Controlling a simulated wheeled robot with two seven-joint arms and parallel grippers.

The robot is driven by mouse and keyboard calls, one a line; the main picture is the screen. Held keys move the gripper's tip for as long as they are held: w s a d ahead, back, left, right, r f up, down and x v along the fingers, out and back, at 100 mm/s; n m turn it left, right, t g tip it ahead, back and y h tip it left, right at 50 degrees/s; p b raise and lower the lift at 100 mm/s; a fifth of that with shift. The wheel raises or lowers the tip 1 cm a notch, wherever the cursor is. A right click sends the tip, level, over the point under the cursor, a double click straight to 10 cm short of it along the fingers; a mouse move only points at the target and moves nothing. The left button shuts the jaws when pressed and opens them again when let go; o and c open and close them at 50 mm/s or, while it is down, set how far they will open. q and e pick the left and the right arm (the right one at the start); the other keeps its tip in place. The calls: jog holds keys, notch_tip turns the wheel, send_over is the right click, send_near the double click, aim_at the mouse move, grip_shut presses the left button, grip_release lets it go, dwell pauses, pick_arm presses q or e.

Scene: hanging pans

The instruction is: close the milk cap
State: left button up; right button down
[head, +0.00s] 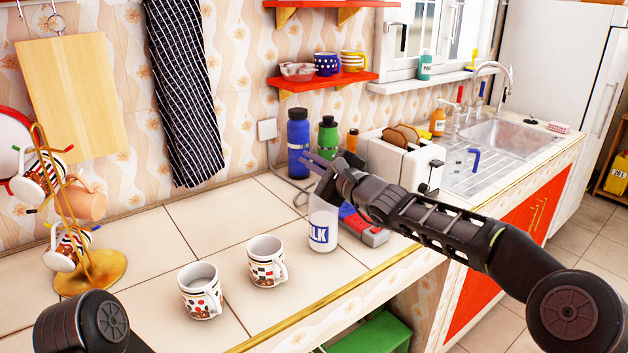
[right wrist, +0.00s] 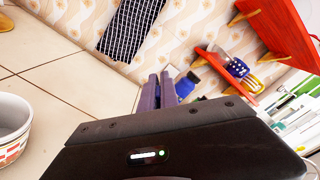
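The white milk bottle (head: 323,224) with blue lettering stands upright on the tiled counter in the head view. My right gripper (head: 312,160) is above the bottle, its purple fingers pointing left and away toward the wall. Its body hides the bottle's top, so I cannot see the cap or tell whether the gripper touches it. In the right wrist view the two fingers (right wrist: 159,76) lie close together with nothing visible between them. The bottle does not show there. Only a dark part of my left arm shows at the lower left of the head view; its gripper is out of view.
Two patterned mugs (head: 200,291) (head: 267,262) stand left of the bottle. A red and grey item (head: 362,228) lies just right of it. Blue (head: 298,143) and green (head: 327,135) bottles and a toaster (head: 398,163) stand behind. The counter's left middle is clear.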

pick_arm(q)
notch_tip(320, 180, down, 6)
jog(key=b, duration=0.4)
jog(key=shift+r, duration=0.15)
pick_arm(e)
jog(key=n, duration=0.2)
jog(key=f, duration=0.1)
jog(key=shift+s+a+n, duration=0.25)
jog(key=shift+a+n, duration=0.1)
jog(key=shift+n, duration=0.05)
jog(key=c, duration=1.6)
grip_release()
jog(key=shift+f, duration=0.1)
